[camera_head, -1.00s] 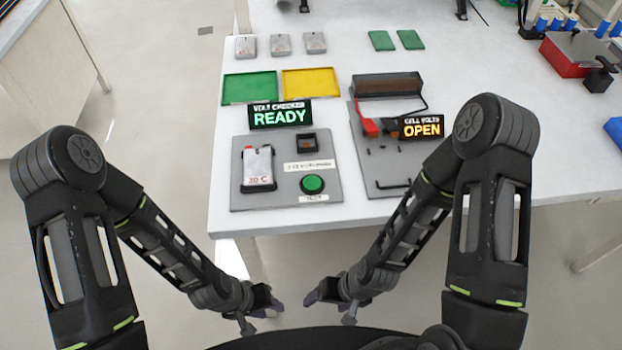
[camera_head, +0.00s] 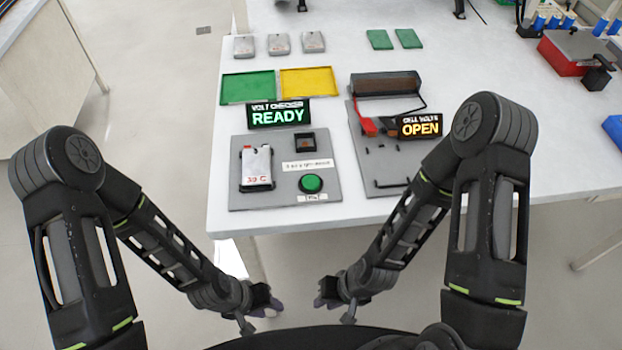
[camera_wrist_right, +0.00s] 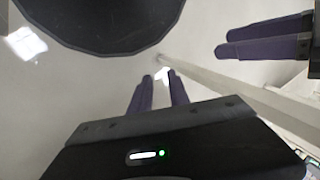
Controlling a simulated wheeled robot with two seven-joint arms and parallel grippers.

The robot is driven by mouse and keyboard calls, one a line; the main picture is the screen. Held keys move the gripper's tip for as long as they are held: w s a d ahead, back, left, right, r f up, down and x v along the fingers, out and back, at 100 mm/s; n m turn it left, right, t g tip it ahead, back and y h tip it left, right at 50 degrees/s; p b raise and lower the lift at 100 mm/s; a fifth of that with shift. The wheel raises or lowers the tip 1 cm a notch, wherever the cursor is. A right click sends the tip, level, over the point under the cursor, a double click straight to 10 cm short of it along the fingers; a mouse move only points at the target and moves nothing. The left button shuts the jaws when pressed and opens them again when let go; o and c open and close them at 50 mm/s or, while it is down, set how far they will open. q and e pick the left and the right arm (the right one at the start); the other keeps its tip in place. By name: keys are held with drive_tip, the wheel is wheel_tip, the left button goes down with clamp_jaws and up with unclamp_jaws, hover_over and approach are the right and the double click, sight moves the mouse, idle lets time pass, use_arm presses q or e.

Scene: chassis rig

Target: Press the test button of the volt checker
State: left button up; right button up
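The volt checker is a grey plate (camera_head: 240,203) on the near left of the white table. Its display (camera_head: 279,114) reads READY in green. The round green button (camera_head: 311,183) sits at the plate's lower right with a label below it. A white and grey cell (camera_head: 257,166) lies in the holder on the plate's left. My left gripper (camera_head: 274,307) and right gripper (camera_head: 320,302) hang low before the table's front edge, well away from the button. In the right wrist view my right gripper's purple fingers (camera_wrist_right: 159,76) are apart and empty. The left gripper's fingers (camera_wrist_right: 222,44) also show there, their gap unclear.
Right of the checker is another grey plate (camera_head: 390,165) with a display (camera_head: 420,125) reading OPEN. Behind are green (camera_head: 247,87) and yellow (camera_head: 310,82) trays, several grey cells (camera_head: 279,43) and green pads (camera_head: 380,39). A red box (camera_head: 568,55) stands far right.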

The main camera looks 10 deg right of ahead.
clamp_jaws()
idle(0.8)
